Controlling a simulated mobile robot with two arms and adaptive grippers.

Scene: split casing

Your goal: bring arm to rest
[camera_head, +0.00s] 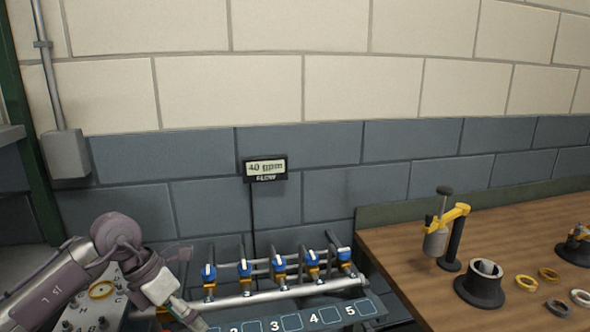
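My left arm comes in from the lower left, bent at the elbow. Its gripper (192,318) points down at the bottom edge, by the left end of a numbered panel (262,326). Its fingertips are small and cut off there, so I cannot tell whether it is open or shut. My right arm and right gripper are not in view.
Several blue-handled valves (245,268) sit on a pipe manifold (275,295) behind the panel. A flow display (265,169) reads 40 gpm. A wooden bench (400,255) at right holds a yellow-armed press (437,240), a black flanged cylinder (480,292) and rings.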

